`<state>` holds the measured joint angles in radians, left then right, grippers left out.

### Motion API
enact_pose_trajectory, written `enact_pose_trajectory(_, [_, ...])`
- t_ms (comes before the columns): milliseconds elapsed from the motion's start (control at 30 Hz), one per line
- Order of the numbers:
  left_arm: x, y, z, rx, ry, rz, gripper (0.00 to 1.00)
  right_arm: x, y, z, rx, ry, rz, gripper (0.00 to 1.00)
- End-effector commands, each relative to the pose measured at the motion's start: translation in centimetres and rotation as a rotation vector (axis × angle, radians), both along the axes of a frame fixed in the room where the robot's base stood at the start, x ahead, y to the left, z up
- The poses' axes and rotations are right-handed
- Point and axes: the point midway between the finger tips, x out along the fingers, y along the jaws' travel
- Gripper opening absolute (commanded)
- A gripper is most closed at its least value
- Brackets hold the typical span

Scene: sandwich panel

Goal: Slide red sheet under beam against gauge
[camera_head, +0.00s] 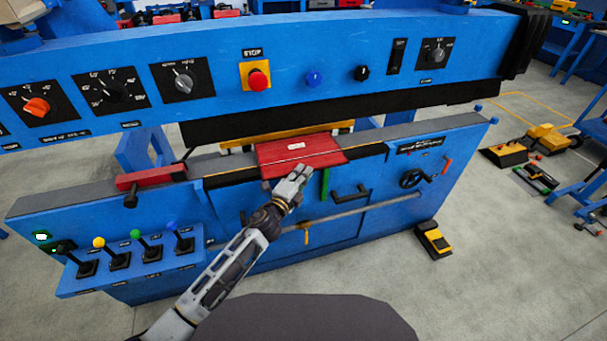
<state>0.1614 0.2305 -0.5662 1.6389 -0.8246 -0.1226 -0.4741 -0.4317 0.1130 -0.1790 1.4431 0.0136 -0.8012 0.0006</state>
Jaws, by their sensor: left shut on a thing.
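The red sheet (299,152) lies flat across the machine's bed, with a small pale label near its middle. Its near edge overhangs the front of the bed. My left gripper (298,174) is shut on the sheet's near edge. The blue upper beam (318,76) with its black lower strip (330,112) spans above, and the sheet's far edge lies close to it; I cannot tell how far under it reaches. A yellow bar (245,144) behind the bed, partly hidden by the sheet, may be the gauge. My right gripper is not in view.
A red block (150,177) sits on the bed left of the sheet. Levers (120,255) stand on a shelf at the front left. A green handle (325,184) and black handles stick out below the sheet. A yellow foot pedal (433,240) is on the floor at right.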

Motion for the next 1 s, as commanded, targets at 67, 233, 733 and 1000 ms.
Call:
enact_pose_trajectory(67, [0.04,0.01,0.11,0.0,-0.002,0.0,0.0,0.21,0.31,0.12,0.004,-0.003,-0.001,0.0])
enact_pose_trajectory(233, [0.02,0.01,0.11,0.0,-0.002,0.0,0.0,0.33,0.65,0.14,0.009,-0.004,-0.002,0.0])
enact_pose_trajectory(733, [0.39,0.11,0.1,0.0,-0.002,-0.001,0.0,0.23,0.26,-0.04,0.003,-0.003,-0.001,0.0])
enact_pose_trajectory(1000, [0.41,0.15,0.02,0.0,-0.001,0.0,0.34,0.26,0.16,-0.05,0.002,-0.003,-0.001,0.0])
